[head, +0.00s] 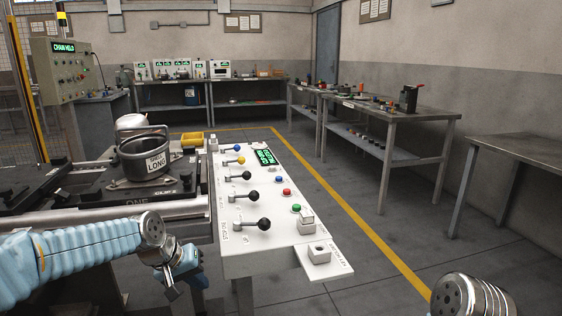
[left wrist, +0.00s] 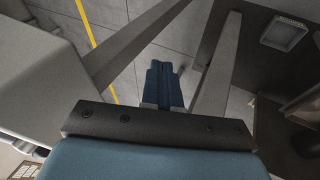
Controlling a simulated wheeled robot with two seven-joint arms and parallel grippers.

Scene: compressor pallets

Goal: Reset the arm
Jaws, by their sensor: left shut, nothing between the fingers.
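My left arm comes in from the left in the head view, with its gripper (head: 184,272) low beside the near left side of the white control console (head: 265,262). In the left wrist view the left gripper's blue fingers (left wrist: 164,88) are together with nothing between them, above grey floor. The gripper is apart from the console's levers and buttons. My right arm shows only as a rounded metal part at the bottom right of the head view. The right gripper is not in view.
The console carries several black-knobbed levers (head: 264,224), coloured buttons and a green display (head: 265,157). A pot-like compressor part labelled LONG (head: 143,158) sits on the pallet line at left. Workbenches (head: 400,111) stand along the right wall. The floor right of the console is clear.

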